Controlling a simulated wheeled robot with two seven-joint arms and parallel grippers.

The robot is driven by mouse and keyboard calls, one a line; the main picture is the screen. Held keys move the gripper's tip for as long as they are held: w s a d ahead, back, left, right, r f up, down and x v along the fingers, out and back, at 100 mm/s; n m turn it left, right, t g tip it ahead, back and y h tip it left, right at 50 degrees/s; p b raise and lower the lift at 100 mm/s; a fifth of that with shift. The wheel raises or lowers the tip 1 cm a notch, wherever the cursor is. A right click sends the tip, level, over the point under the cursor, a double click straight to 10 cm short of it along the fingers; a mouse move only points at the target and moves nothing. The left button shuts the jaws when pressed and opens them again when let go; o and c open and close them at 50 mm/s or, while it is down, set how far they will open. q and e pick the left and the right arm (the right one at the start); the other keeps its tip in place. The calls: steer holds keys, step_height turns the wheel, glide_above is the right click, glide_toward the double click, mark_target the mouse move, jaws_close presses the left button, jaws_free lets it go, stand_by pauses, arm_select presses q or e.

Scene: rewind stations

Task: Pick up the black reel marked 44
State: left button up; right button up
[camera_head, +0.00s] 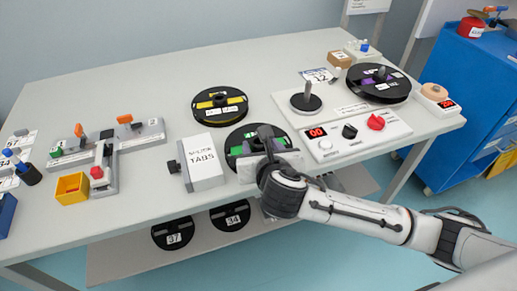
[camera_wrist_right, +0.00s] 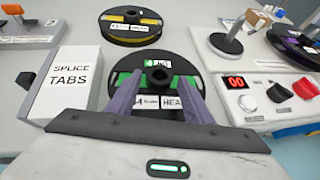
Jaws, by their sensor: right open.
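A black reel with a green band (camera_head: 236,138) lies flat on the table; it also shows in the right wrist view (camera_wrist_right: 120,78). Its white labels are partly covered, and I cannot read a 44 on it. My right gripper (camera_head: 268,146) is over this reel. In the right wrist view the gripper (camera_wrist_right: 159,82) is open, its two fingers apart on either side of the raised hub. I cannot tell whether they touch it. Two black reels on the lower shelf read 37 (camera_head: 173,234) and 34 (camera_head: 231,215). My left gripper is not in view.
A yellow-banded reel (camera_head: 220,104) lies behind, and a purple-banded reel (camera_head: 378,84) sits on the winder at right. The SPLICE TABS box (camera_head: 204,163) stands close left. A control panel (camera_head: 345,138) with a red display is close right. A splicing jig (camera_head: 110,145) is farther left.

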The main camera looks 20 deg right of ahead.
steer(key=x, duration=0.2)
steer(key=shift+w+f, duration=0.2)
steer(key=shift+w, duration=0.05)
steer(key=shift+r, duration=0.1)
steer(key=c, duration=1)
steer(key=shift+r, duration=0.1)
